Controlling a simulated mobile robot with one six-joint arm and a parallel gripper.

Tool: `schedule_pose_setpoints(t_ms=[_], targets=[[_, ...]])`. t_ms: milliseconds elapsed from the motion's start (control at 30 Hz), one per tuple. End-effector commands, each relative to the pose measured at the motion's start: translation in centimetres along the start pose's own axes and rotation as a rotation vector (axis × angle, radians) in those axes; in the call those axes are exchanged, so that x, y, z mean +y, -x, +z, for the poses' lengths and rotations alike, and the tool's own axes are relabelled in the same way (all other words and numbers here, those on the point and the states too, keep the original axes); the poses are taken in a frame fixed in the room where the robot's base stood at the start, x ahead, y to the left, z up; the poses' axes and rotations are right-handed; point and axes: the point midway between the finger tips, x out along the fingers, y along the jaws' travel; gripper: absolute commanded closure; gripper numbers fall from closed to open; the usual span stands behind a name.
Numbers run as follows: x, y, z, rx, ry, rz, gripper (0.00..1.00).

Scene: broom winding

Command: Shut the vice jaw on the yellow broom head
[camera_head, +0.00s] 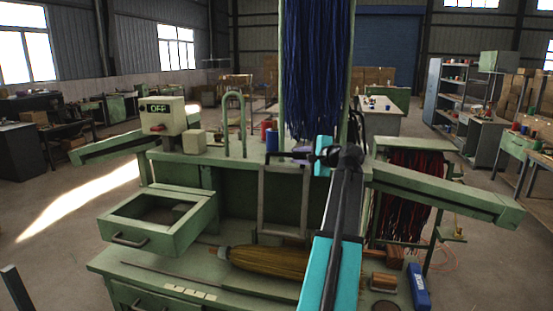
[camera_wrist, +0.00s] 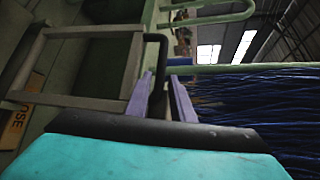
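The yellow broom head (camera_head: 272,258) lies on its side on the lower green bench shelf, bristles pointing right. A grey metal frame (camera_head: 263,200), seemingly the vice jaw, stands upright behind it. It fills the left of the wrist view (camera_wrist: 80,103), with a dark bent handle (camera_wrist: 160,42) at its top corner. My gripper (camera_head: 301,153) is at this handle, its purple fingers (camera_wrist: 160,88) on either side of the bar. I cannot tell whether they press on it. A yellow label (camera_wrist: 14,124) reading "OSE" is partly cut off.
Blue strands (camera_head: 314,70) hang just behind my gripper. A blue object (camera_head: 418,287) and wooden spool (camera_head: 383,282) are right of my arm.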

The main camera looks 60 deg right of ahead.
Motion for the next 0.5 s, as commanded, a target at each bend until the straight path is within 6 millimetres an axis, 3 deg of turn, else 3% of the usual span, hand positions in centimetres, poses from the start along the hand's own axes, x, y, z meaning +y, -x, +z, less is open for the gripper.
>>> schedule_pose_setpoints(t_ms=[500], targets=[[-0.3, -7.4, 0.0, -0.001, 0.0, 0.001, 0.78]])
